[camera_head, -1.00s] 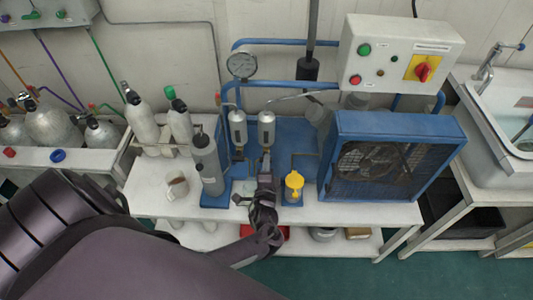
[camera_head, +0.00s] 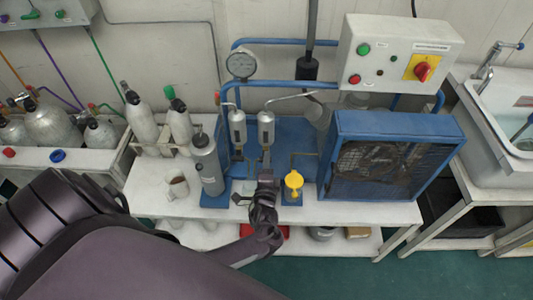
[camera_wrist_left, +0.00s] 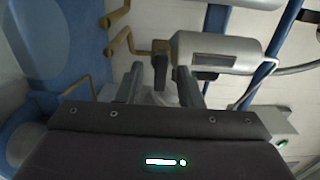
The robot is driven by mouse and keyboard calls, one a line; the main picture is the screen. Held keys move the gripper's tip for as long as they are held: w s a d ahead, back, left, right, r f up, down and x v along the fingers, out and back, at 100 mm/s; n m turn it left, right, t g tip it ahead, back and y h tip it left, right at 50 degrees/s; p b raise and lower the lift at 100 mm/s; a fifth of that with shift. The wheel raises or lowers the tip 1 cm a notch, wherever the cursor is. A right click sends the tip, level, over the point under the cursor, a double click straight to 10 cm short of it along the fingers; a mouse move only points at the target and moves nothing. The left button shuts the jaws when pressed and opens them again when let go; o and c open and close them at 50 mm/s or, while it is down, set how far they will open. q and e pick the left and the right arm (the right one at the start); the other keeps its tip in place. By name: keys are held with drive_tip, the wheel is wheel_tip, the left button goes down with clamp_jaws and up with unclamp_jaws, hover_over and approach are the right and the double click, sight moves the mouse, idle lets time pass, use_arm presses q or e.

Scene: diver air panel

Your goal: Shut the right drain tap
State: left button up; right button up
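Two silver cylinders hang side by side on the blue panel in the head view, the left cylinder (camera_head: 237,126) and the right cylinder (camera_head: 266,128). The right drain tap (camera_wrist_left: 160,64) is at the bottom end of the right cylinder (camera_wrist_left: 218,50), with a short dark lever on a brass fitting. My left gripper (camera_wrist_left: 160,88) is below that cylinder in the head view (camera_head: 265,176). Its two fingers are apart, one on each side of the lever, with gaps visible. I cannot tell how deep the lever sits between them. My right gripper is not in view.
A grey bottle (camera_head: 208,165) and a mug (camera_head: 178,187) stand left of the gripper. A yellow-topped item (camera_head: 294,182) stands close to its right, before the blue fan unit (camera_head: 390,158). A brass pipe (camera_wrist_left: 120,45) runs beside the tap.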

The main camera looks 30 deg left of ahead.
use_arm(q)
drive_tip(key=v, duration=0.8)
drive_tip(key=shift+w, duration=0.1)
drive_tip(key=s+f+n+g+h, duration=0.25)
drive_tip(key=s+f, duration=0.35)
drive_tip(key=f, duration=0.5)
drive_tip(key=s+f+n+g+h, duration=0.1)
drive_tip(key=s+f+g+h, duration=0.4)
drive_tip(key=f, duration=0.7)
drive_tip(key=s+d+f+n+g, duration=0.1)
drive_tip(key=s+f+n+g, duration=0.1)
drive_tip(key=s, duration=0.6)
drive_tip(key=s+d+f+n+g+h, duration=0.1)
drive_tip(key=s+d+f+n+g, duration=0.1)
drive_tip(key=s+f, duration=0.3)
drive_tip(key=s+d+f+n+g, duration=0.1)
drive_tip(key=s+f+n+g, duration=0.1)
drive_tip(key=s, duration=0.9)
wheel_tip(320, 180, down, 2)
drive_tip(key=shift+s+d+f+g+h, duration=0.1)
drive_tip(key=shift+s+d+g+h, duration=0.05)
drive_tip(key=shift+d+g+h, duration=0.25)
